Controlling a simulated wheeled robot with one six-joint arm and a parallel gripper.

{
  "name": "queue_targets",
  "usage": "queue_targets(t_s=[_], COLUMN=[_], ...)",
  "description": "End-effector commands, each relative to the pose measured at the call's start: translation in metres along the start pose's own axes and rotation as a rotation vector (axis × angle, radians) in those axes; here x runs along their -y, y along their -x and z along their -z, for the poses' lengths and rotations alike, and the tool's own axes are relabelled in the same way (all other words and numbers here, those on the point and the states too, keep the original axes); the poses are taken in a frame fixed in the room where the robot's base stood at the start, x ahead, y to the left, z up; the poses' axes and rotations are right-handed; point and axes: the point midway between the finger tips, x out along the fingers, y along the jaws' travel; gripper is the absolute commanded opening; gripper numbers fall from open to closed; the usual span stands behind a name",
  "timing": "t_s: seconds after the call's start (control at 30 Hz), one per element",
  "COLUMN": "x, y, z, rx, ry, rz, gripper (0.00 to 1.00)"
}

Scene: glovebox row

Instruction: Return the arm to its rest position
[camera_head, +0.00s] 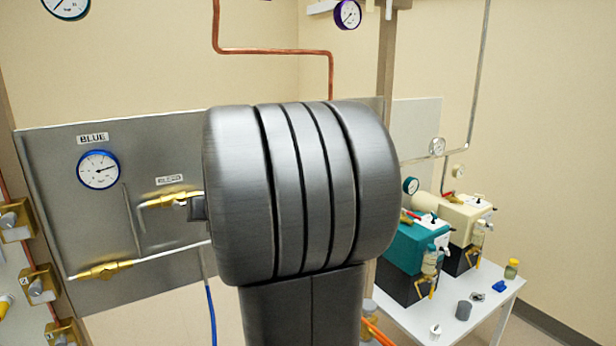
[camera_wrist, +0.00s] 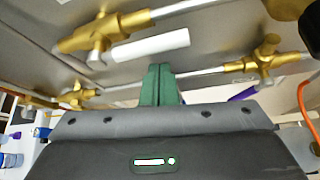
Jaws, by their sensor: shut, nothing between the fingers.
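My gripper (camera_wrist: 160,84) shows in the wrist view as two green fingers pressed together with nothing between them. The fingers point at the grey panel with brass valves, and I cannot tell how far apart they are from it. In the head view my arm's large grey joint fills the middle and hides most of my gripper. The grey panel (camera_head: 60,180) labelled BLUE stands behind the arm, with a blue-rimmed gauge (camera_head: 99,170). A brass valve (camera_head: 170,200) sits just left of the arm, and another brass valve (camera_head: 100,270) is lower left.
A white table (camera_head: 455,315) on the right holds a teal pump (camera_head: 412,245), a cream pump (camera_head: 460,218) and small items. More brass valves (camera_head: 40,285) line the far left edge. A copper pipe (camera_head: 270,50) runs above the arm. A blue hose (camera_head: 211,310) hangs below the panel.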

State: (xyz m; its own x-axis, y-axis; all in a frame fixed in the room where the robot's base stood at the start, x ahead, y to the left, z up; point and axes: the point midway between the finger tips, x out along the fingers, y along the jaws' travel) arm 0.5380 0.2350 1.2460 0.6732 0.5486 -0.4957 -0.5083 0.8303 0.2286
Motion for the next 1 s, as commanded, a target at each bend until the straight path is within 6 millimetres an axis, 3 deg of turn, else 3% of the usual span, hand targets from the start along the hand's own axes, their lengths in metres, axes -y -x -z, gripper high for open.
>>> queue_targets(t_s=[0.03,0.5,1.0], x=[0.001,-0.012,-0.037], y=[-0.005,-0.018,-0.025], z=[0.008,0.031,0.043], rx=[0.000,0.000,-0.002], ry=[-0.040,-0.460,-0.864], rz=[-0.024,-0.274,-0.513], gripper=[0.00,0.00,0.00])
